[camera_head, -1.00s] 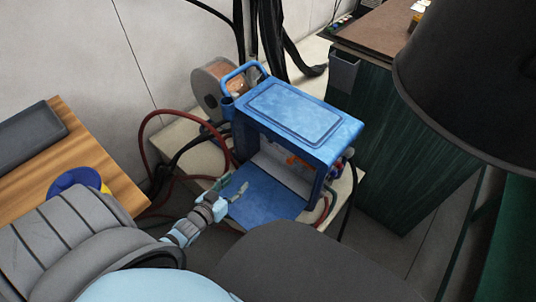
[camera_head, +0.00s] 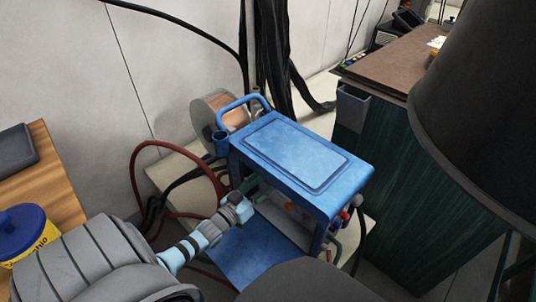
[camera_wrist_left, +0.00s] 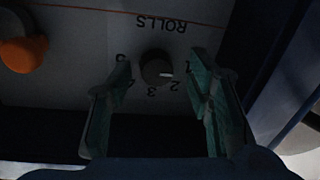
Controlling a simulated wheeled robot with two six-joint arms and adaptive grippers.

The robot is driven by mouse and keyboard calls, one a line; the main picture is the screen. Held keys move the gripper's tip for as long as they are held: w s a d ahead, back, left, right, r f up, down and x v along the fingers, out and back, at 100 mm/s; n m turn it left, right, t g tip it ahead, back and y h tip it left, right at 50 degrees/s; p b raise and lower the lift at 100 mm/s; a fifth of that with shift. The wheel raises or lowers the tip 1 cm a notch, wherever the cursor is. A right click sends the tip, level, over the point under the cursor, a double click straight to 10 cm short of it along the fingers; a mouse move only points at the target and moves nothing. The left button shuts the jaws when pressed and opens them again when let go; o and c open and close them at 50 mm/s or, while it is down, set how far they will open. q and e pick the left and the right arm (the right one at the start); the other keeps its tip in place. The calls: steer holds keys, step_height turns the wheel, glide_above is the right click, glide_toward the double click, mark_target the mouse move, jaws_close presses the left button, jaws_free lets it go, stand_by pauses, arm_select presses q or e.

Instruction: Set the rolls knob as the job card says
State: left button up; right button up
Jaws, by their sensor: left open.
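The rolls knob (camera_wrist_left: 156,68) is a small dark round knob on a panel inside the blue welder (camera_head: 310,150). In the left wrist view the word ROLLS and its numbers appear upside down. A pale mark on the knob points to the right and slightly down, toward the side with 1 and 2. My left gripper (camera_wrist_left: 160,76) is open, with one green finger on each side of the knob and no clear contact. In the head view this gripper (camera_head: 250,188) reaches into the welder's open front. No job card is seen.
An orange knob (camera_wrist_left: 22,52) sits on the same panel. The welder's blue door (camera_head: 245,255) lies folded down in front. Red and black cables (camera_head: 140,165) loop at the left. A wooden table (camera_head: 50,180) holds a blue-lidded tub (camera_head: 28,235).

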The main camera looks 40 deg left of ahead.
arm_select(q)
steer(key=shift+d, duration=0.15)
steer(key=shift+c, duration=0.7)
steer(key=shift+w, duration=0.1)
jaws_close()
